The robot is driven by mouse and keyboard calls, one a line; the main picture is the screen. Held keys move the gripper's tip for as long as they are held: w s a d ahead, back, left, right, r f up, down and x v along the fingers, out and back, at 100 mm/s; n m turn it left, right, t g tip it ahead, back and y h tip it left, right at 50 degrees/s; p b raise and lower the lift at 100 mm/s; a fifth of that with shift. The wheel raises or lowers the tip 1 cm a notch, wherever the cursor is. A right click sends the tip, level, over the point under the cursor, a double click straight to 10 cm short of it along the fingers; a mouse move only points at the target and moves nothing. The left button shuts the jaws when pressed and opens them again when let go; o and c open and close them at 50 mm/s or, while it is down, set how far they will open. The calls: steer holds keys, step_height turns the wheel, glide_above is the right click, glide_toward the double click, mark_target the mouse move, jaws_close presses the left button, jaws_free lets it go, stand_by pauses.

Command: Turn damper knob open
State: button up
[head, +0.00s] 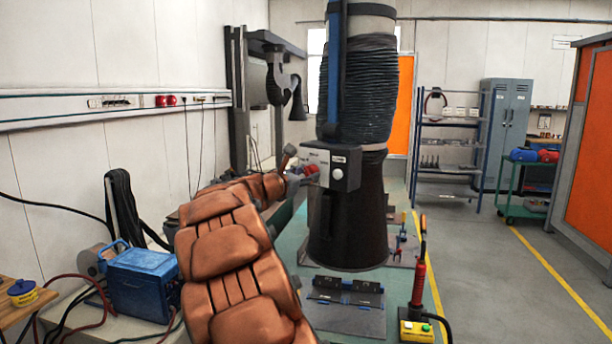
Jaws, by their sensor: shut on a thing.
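A grey control box (346,160) with small labels is mounted on the black extraction hood (347,225), below its ribbed hose. A red knob (311,169) sits on the box's left face. My gripper (303,173), at the end of my padded orange-brown arm, reaches the box from the left and is shut on the red knob. The fingers are small in the view and partly cover the knob, so its turn angle cannot be read.
Below the hood is a green bench (318,262) with a dark fixture plate (345,304). A blue welding unit (143,284) is at left.

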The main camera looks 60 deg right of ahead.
steer(key=c, duration=0.5)
steer(key=shift+f, duration=0.1)
steer(key=shift+f+m+b, duration=0.1)
steer(key=shift+m+b, duration=0.2)
steer(key=shift+b, duration=0.25)
steer(key=shift+d+m+g+h+b, duration=0.1)
steer(key=shift+m+g+h+b, duration=0.15)
steer(key=shift+m+b, duration=4.45)
steer(key=shift+m+g+h+b, duration=0.15)
steer(key=shift+m+g+b, duration=0.2)
steer(key=shift+m+b, duration=4.3)
steer(key=shift+w+b, duration=0.1)
steer(key=shift+b, duration=0.35)
